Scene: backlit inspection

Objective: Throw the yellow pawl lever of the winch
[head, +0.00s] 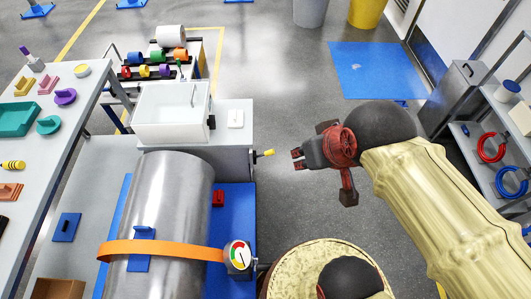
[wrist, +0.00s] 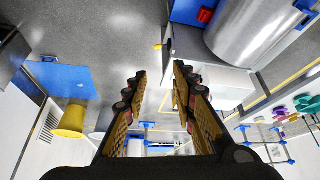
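The yellow lever (head: 266,153) is a short yellow handle on a thin dark stem, sticking out from the right side of the light grey cabinet (head: 232,138). In the wrist view the yellow lever (wrist: 158,46) shows small, beyond the fingertips. My gripper (head: 298,158) is just right of the lever in the head view, pointing left at it with a gap between. In the wrist view my gripper (wrist: 160,72) has its two fingers apart with nothing between them. I cannot make out the winch body apart from the cabinet.
A steel cylinder (head: 175,200) with an orange strap and a dial gauge (head: 238,256) lies in front of the cabinet. A white open bin (head: 172,128) stands on top. A round cream-coloured top (head: 300,262) is at the bottom. Floor right of the lever is clear.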

